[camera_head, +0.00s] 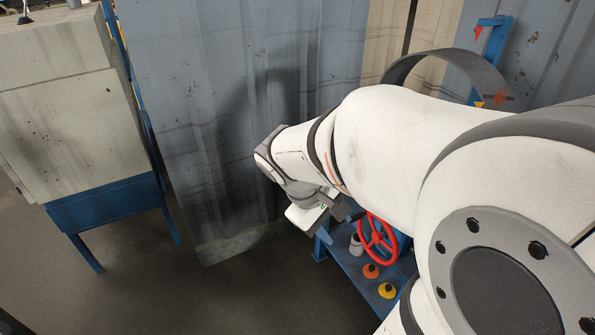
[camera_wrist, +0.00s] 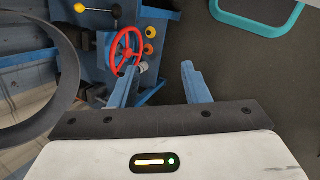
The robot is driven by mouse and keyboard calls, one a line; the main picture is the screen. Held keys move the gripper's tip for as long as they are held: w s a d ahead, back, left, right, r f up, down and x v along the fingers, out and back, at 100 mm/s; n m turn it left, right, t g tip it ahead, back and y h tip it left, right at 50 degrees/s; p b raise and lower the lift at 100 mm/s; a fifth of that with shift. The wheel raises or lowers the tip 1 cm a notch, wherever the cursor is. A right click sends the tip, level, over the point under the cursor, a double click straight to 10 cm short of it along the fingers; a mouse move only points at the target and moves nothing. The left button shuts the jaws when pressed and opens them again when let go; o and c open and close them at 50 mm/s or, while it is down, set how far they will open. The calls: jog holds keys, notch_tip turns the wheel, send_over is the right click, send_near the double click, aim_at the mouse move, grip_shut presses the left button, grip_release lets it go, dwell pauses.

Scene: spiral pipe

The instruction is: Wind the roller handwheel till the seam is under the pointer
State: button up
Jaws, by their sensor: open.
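The red handwheel (camera_head: 377,239) stands on a blue bench, low and right of my gripper in the head view. It also shows in the wrist view (camera_wrist: 126,52), just beyond the left finger. My gripper (camera_wrist: 160,78) is open, with nothing between its fingers; in the head view it (camera_head: 346,211) is partly hidden and sits near the wheel's upper left. A dark grey pipe ring (camera_head: 440,56) stands behind my arm, with a red-orange mark on its right. A small yellow triangle (camera_head: 479,104) shows inside the ring. I cannot make out the seam.
An orange knob (camera_head: 371,271), a yellow knob (camera_head: 387,290) and a pale cylinder (camera_head: 356,244) stand beside the wheel. A grey cabinet (camera_head: 70,110) on a blue stand is at left. The floor between is clear.

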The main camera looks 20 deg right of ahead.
jog(key=w+d+f+n+g+h+b, duration=0.1)
jog(key=w+d+f+n+h+b, duration=0.2)
jog(key=d+f+b, duration=0.3)
jog(key=w+d+f+n+g+h+b, duration=0.15)
jog(key=w+d+f+h+b, duration=0.3)
jog(key=f, duration=0.45)
jog(key=n+t+h+b, duration=0.5)
jog(key=n+b, duration=0.3)
jog(key=b, duration=0.2)
send_near(358, 214)
jog(key=d+f, duration=0.1)
jog(key=d, duration=0.6)
jog(key=d+b, duration=0.1)
jog(key=d, duration=0.2)
jog(key=shift+w, duration=0.35)
grip_shut()
jog(key=shift+a, duration=0.1)
